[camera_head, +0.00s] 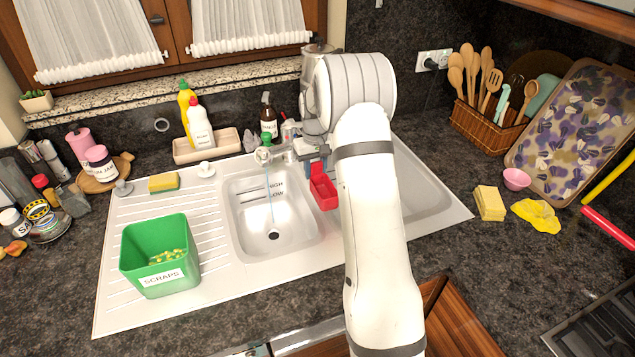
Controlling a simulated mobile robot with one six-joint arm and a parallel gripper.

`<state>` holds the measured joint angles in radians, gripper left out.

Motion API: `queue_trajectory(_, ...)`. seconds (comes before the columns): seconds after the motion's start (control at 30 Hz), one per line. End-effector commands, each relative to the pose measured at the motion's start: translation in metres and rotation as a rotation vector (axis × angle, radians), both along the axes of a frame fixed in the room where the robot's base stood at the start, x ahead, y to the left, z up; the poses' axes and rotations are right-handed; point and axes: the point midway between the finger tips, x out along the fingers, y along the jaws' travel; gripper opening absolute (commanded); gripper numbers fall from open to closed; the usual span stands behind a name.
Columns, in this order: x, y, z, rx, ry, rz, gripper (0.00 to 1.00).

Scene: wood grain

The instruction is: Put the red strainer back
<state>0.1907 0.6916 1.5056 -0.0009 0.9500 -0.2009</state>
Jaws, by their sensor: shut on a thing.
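The red strainer (325,193) is a small red box-shaped piece above the divider between the two sink basins. My gripper (316,165) is shut on its upper back part. My arm comes in from the front and passes right of the strainer, hiding part of the right basin. Whether the strainer touches the sink rim cannot be told. The left basin (250,230) has a drain, and water runs into it from the tap (264,155).
A green scraps bin (150,285) stands on the left drainboard, with a sponge (164,182) behind it. A tray (222,150) with bottles stands behind the sink.

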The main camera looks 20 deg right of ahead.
Motion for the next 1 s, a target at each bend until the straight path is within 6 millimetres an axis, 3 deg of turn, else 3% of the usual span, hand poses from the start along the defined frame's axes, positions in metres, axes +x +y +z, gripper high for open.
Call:
queue_trajectory(0.4,-0.001,-0.006,-0.044,0.0,0.001,-0.01,0.0)
queue_trajectory(0.77,-0.001,-0.007,-0.051,0.0,-0.001,-0.012,0.0)
queue_trajectory(0.8,-0.001,-0.007,-0.049,0.0,-0.002,-0.012,0.35)
queue_trajectory(1.0,-0.001,-0.007,-0.049,0.0,-0.002,-0.012,0.52)
